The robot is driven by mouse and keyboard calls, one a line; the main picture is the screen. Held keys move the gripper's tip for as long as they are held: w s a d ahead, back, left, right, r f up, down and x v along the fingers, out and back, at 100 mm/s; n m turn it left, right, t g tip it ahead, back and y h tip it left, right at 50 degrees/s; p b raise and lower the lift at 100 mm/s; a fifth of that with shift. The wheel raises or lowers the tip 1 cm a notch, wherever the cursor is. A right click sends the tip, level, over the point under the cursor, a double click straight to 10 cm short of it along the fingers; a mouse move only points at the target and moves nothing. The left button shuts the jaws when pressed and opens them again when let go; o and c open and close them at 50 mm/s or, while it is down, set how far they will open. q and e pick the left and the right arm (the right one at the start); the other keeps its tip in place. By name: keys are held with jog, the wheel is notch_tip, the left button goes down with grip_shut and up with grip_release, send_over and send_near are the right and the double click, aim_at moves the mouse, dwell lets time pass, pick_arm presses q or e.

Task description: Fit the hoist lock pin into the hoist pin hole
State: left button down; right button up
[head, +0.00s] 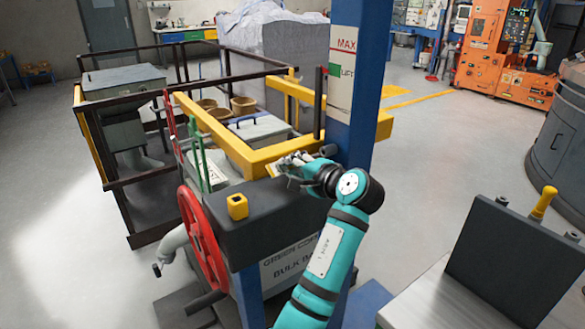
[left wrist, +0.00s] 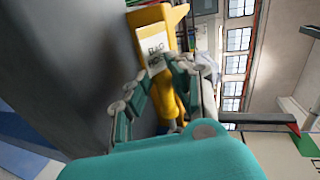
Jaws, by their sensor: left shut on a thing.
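My left gripper (head: 288,166) is at the near corner of the yellow frame, beside the blue post. A yellow-handled piece (head: 543,202) stands upright on the dark panel at right. I cannot make out the hoist pin hole. My right gripper is out of view.
The blue post (head: 352,90) rises close behind my gripper. A red handwheel (head: 198,238) is on the left of the grey housing (head: 262,212). Dark railings (head: 150,183) stand behind it at left. Open floor lies to the right of the post.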

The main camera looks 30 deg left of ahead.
pick_arm(q)
jog(key=shift+p, duration=0.45)
dwell(0.5)
jog(key=shift+p, duration=0.55)
dwell(0.5)
jog(key=shift+w+d+r, duration=0.1)
jog(key=shift+w+d, duration=0.2)
jog(key=shift+w, duration=0.4)
jog(key=shift+w+d+f, duration=0.1)
jog(key=shift+w+d, duration=0.25)
jog(key=shift+w, duration=0.35)
jog(key=shift+w+d+r, duration=0.1)
jog(key=shift+w+d, duration=0.2)
jog(key=shift+w, duration=0.4)
jog(key=c, duration=1.1)
grip_release()
jog(key=shift+w, duration=0.15)
